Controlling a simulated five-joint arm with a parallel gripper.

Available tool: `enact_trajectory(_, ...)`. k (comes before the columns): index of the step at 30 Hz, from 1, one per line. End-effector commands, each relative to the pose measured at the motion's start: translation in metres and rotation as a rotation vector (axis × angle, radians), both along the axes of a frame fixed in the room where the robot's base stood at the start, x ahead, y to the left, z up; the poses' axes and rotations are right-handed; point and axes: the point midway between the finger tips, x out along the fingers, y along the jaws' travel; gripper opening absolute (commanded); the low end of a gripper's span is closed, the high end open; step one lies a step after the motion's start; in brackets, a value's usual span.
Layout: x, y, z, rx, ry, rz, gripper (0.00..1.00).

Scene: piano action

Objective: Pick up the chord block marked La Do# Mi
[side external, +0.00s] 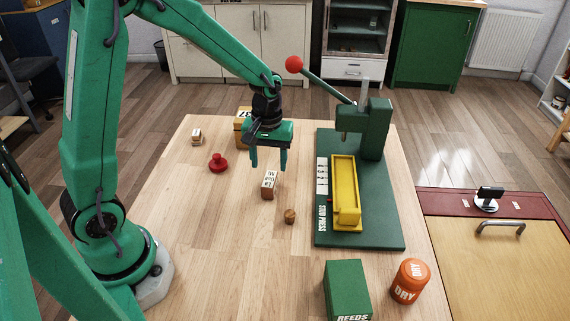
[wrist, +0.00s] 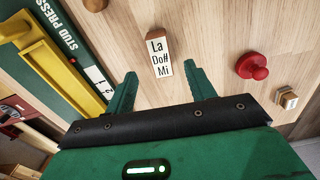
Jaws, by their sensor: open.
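The chord block marked La Do# Mi (side external: 269,184) stands on the wooden table, with a white lettered face and brown wood sides. In the wrist view the block (wrist: 158,58) shows its lettering "La Do# Mi" ahead of the fingertips, roughly between their lines. My gripper (side external: 269,168) is open and empty above the table, close to the block in the side view. In the wrist view the two green fingers of my gripper (wrist: 162,83) are spread apart, and the block does not appear to lie between them.
A green stud press (side external: 375,130) with a yellow tray (side external: 344,185) stands right of the block. A red knobbed piece (side external: 218,163), a small block (side external: 197,137), a brown knob (side external: 290,216), a green reeds box (side external: 346,290) and an orange canister (side external: 409,281) stand around.

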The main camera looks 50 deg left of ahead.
Motion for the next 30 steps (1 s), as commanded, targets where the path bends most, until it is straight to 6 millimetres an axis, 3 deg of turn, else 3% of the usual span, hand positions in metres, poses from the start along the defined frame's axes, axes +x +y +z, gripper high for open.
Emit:
enact_trajectory(7,-0.001,0.000,-0.020,0.000,0.003,-0.001,0.55)
enact_trajectory(19,0.000,0.000,-0.030,0.000,0.001,-0.001,0.55)
enact_trajectory(30,0.001,0.002,-0.066,-0.001,0.002,-0.002,0.55)
